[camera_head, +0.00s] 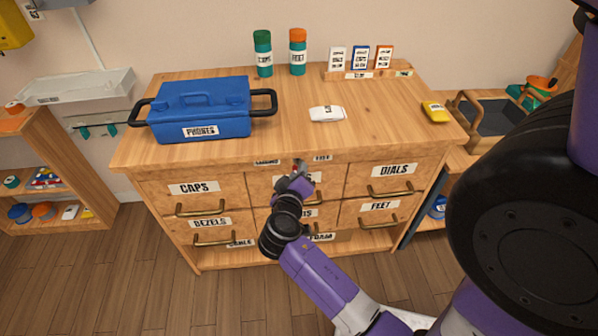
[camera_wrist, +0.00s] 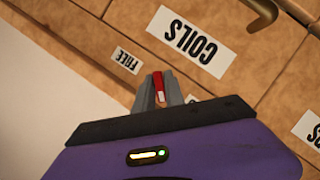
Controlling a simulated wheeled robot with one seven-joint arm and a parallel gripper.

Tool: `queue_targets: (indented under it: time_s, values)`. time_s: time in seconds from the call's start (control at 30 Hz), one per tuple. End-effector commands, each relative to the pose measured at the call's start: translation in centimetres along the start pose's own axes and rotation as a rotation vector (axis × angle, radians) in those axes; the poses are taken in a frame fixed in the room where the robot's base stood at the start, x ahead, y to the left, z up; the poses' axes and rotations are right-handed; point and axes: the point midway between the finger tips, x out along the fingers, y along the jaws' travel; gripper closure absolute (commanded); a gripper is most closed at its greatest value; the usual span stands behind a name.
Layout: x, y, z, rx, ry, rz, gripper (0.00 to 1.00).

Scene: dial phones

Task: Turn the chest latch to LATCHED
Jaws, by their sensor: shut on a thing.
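The wooden chest of drawers (camera_head: 240,158) stands ahead of me. The latch shows in the wrist view as a small red and pale tab (camera_wrist: 158,87) on its front. My gripper (camera_head: 298,172) is at the top middle of the front, and its fingers (camera_wrist: 159,92) are shut on the tab. In the head view the FREE label (camera_head: 322,158) is right of the latch and the LATCHED label (camera_head: 267,162) is left. The wrist view is upside down, with the FREE label (camera_wrist: 127,60) on the left. The latch's base is hidden by my fingers, so its exact angle cannot be told.
A COILS label (camera_wrist: 187,40) and drawer handle (camera_wrist: 265,12) lie near my gripper. CAPS (camera_head: 194,188) and DIALS (camera_head: 394,170) drawers flank it, with protruding handles. On top stand a blue PHONES box (camera_head: 200,112), two bottles (camera_head: 298,58), a white item (camera_head: 327,114) and a yellow item (camera_head: 435,111).

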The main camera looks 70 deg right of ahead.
Motion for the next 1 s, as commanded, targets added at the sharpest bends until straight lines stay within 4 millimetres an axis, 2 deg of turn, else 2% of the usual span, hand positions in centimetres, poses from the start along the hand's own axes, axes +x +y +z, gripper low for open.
queue_targets:
  time_s: [0.3,0.33,0.4,0.77,0.87,1.0]
  values:
    - [0.0,0.0,0.2,-0.002,-0.004,0.0,1.0]
    - [0.0,0.0,0.2,-0.002,-0.004,0.0,0.8]
    - [0.0,0.0,0.2,-0.002,-0.003,0.0,0.67]
    - [-0.3,-0.1,0.1,-0.001,0.0,-0.001,0.67]
    - [-1.3,-0.1,0.1,-0.001,0.0,-0.003,0.67]
    - [-3.6,-0.2,0.1,-0.001,0.001,-0.004,0.67]
